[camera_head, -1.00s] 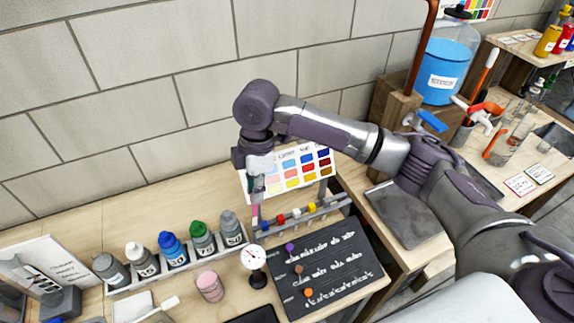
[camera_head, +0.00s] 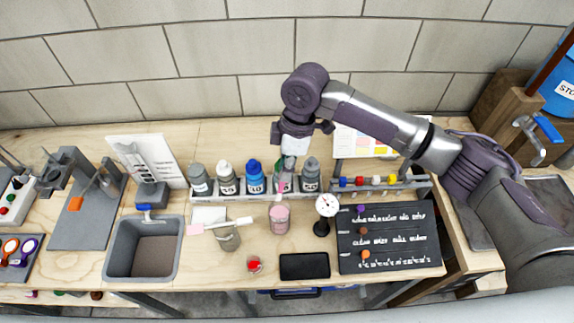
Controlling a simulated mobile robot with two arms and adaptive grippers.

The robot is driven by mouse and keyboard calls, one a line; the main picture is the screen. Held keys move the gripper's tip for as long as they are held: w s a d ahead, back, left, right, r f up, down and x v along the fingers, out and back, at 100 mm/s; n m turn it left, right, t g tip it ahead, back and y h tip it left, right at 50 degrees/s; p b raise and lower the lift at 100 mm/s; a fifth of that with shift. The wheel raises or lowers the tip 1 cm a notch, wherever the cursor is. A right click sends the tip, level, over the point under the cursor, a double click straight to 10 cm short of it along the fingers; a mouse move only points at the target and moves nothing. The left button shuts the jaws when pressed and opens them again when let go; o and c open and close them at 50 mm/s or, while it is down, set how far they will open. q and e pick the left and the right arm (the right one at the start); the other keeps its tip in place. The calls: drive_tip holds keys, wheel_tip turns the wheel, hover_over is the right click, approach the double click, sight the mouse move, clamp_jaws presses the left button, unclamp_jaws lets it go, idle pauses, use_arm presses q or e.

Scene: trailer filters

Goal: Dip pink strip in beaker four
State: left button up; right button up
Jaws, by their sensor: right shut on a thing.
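My right gripper (camera_head: 292,150) is shut and hangs above the row of bottles, close to the back wall. A small pink strip (camera_head: 281,187) shows just below it, in front of the partly hidden green-capped bottle; its grip is too small to make out clearly. A pink beaker or jar (camera_head: 279,218) stands in front of the bottle row, below and apart from the gripper. A grey-green beaker (camera_head: 229,239) stands left of it, with a white and pink stick (camera_head: 222,226) lying across its top. No number four is readable on any vessel. My left gripper is out of view.
Capped bottles (camera_head: 255,178) stand in a rack under the gripper. A dial gauge (camera_head: 325,207), a rack with coloured knobs (camera_head: 385,184) and a black board (camera_head: 390,240) are to the right. A sink (camera_head: 143,250) is left. A red-topped item (camera_head: 254,264) and dark tablet (camera_head: 304,266) lie in front.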

wheel_tip(320, 180, down, 3)
drive_tip(key=shift+r+b, duration=0.2)
drive_tip(key=shift+b, duration=0.95)
drive_tip(key=shift+f+b, duration=0.35)
drive_tip(key=shift+f, duration=0.65)
wheel_tip(320, 180, down, 8)
drive_tip(key=b, duration=0.2)
drive_tip(key=shift+b, duration=0.35)
drive_tip(key=shift+s, duration=0.15)
clamp_jaws()
drive_tip(key=shift+f, duration=0.15)
